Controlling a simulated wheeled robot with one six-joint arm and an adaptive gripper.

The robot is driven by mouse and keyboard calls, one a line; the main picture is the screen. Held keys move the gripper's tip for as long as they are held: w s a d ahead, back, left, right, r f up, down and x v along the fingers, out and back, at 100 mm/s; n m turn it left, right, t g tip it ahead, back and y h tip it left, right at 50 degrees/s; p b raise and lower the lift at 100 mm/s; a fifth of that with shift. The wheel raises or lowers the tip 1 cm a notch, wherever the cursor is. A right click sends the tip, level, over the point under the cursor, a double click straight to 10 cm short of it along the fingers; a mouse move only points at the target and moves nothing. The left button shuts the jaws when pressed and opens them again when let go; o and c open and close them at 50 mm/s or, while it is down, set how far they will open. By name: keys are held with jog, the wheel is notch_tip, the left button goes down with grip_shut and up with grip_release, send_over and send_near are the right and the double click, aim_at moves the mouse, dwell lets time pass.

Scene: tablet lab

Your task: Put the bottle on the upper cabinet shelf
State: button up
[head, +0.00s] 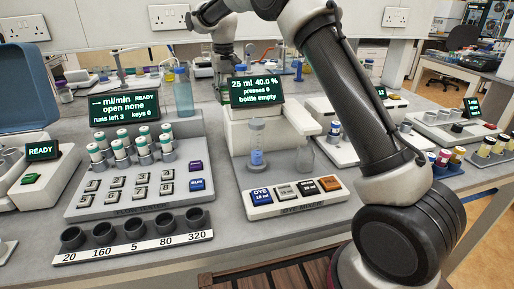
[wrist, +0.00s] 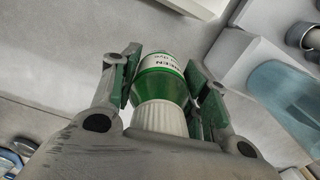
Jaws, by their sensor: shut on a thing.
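The bottle (wrist: 162,82), with a white ribbed cap and a green and white label reading GREEN, is in the wrist view. My gripper (wrist: 160,68) is shut on it, with a green-padded finger on each side. In the head view my arm reaches up and back to the left, its wrist (head: 222,38) hanging behind the mixer display. The fingers and bottle cannot be made out there. I cannot identify the upper cabinet shelf in either view.
A blue clear bottle (head: 183,97) stands behind the flow tester (head: 140,190); a blue clear vessel (wrist: 290,95) is close right in the wrist view. The dye mixer (head: 290,200) holds a cylinder (head: 257,140). A glass flask (head: 305,157) is beside it.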

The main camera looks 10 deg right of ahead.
jog(key=a+f, duration=0.1)
jog(key=f, duration=0.2)
jog(key=a+f, duration=0.1)
jog(key=f, duration=0.2)
jog(key=a+f, duration=0.1)
jog(key=f, duration=0.2)
jog(key=shift+s+a+f, duration=0.3)
jog(key=shift+f, duration=0.15)
jog(key=o, duration=0.8)
jog(key=shift+o, duration=0.2)
